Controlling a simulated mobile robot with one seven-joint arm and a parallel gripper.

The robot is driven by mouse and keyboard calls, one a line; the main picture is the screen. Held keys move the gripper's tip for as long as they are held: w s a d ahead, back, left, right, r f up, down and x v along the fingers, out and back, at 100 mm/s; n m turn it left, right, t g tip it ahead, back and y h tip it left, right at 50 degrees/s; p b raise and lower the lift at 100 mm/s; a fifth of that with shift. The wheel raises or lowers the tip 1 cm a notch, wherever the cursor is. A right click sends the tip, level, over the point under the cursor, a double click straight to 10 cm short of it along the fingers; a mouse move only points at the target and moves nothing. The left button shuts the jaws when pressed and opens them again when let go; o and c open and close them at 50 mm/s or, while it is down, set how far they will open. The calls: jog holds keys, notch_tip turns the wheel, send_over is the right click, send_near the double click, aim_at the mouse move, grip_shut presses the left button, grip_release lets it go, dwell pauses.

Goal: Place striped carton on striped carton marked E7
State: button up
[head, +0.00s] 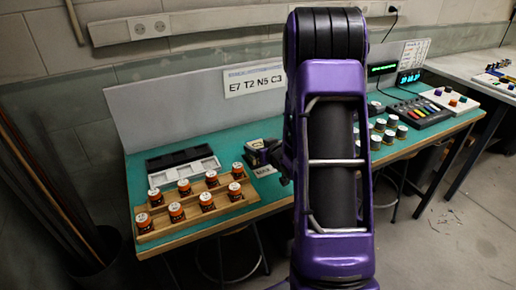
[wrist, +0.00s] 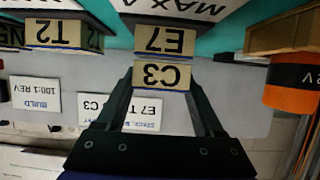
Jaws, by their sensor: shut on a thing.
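In the wrist view, which is upside down, my gripper (wrist: 161,80) is shut on a carton marked C3 (wrist: 161,76), with a finger on each side. The carton marked E7 (wrist: 163,41) is directly below it in the world, its label lined up with C3. The two look stacked or nearly touching; I cannot tell if a thin gap remains. A carton marked T2 (wrist: 58,35) stands to the left in the wrist view. In the head view my arm hides the gripper, and small dark cartons (head: 259,150) show just left of it.
A sign reading E7 T2 N5 C3 (head: 255,80) hangs on the back panel. A wooden rack (head: 150,236) of orange-and-white cans is at left, with a black and white tray (head: 185,165) behind. Grey cans (head: 388,130) stand right of my arm.

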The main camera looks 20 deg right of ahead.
jog(key=shift+f, duration=0.1)
jog(key=shift+f, duration=0.15)
jog(key=o, duration=1.4)
jog(key=shift+r, duration=0.2)
jog(key=v, duration=1.2)
jog(key=shift+p, duration=0.35)
